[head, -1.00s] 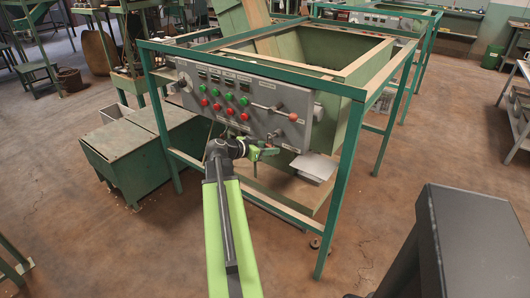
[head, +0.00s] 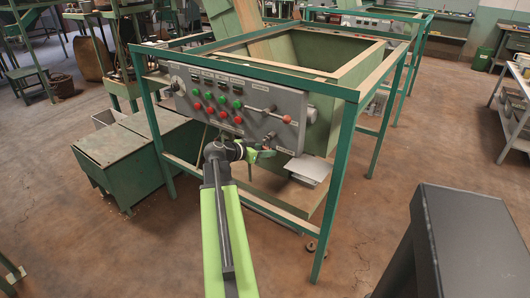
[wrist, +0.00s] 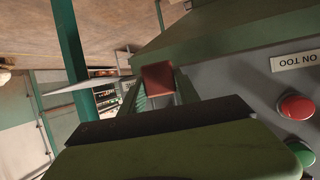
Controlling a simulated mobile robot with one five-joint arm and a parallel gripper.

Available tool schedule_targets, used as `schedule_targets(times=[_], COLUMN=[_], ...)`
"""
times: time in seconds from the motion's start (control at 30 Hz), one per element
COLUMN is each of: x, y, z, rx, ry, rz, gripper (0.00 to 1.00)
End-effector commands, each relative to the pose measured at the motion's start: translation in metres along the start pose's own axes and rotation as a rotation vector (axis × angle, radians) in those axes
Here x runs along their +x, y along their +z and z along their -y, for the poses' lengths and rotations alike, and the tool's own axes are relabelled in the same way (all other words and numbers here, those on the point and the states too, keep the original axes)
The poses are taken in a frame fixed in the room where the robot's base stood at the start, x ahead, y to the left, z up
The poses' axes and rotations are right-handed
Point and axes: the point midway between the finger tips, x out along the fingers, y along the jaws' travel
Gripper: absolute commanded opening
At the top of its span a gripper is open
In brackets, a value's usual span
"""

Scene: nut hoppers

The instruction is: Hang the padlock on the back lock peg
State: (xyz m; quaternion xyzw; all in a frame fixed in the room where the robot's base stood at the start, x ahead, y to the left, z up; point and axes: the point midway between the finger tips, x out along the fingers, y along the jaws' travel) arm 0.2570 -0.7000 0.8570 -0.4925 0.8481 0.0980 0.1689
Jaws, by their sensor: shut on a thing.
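My gripper (head: 262,154) is in front of the lower edge of the grey control panel (head: 232,103), below the red-knobbed lever. In the wrist view a reddish-brown block, which looks like the padlock (wrist: 158,80), sticks out beyond the dark jaw edge. My gripper is shut on it; the jaw hides its lower part. In the head view the padlock is too small to make out clearly. I cannot make out the back lock peg in either view.
The panel carries green and red buttons (head: 223,116) and a red-knobbed lever (head: 287,119). A green frame (head: 345,165) surrounds the hopper (head: 318,112). A green chest (head: 120,150) stands at left, and a pale tray (head: 310,168) juts out right of my gripper.

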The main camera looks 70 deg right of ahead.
Motion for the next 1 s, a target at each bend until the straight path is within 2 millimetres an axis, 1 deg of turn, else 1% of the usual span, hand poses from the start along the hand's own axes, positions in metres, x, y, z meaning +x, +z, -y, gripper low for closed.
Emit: schedule_targets(times=[0.03,0.07,0.23,0.27,0.53,0.63,0.67,0.77,1.0], x=[0.0,0.0,0.0,0.0,-0.001,-0.008,-0.013,-0.035,-0.105], y=[0.0,0.0,0.0,0.0,0.0,-0.001,-0.002,-0.004,-0.005], z=[0.0,0.0,0.0,0.0,0.0,0.0,0.0,-0.001,0.0], rx=[0.0,0.0,0.0,0.0,0.0,-0.001,-0.001,-0.001,-0.002], ry=[0.0,0.0,0.0,0.0,0.0,-0.001,-0.001,-0.003,-0.004], rz=[0.0,0.0,0.0,0.0,0.0,0.0,0.0,0.0,0.0], gripper=[0.0,0.39,0.61,0.63,0.63,0.63,0.63,0.63,0.63])
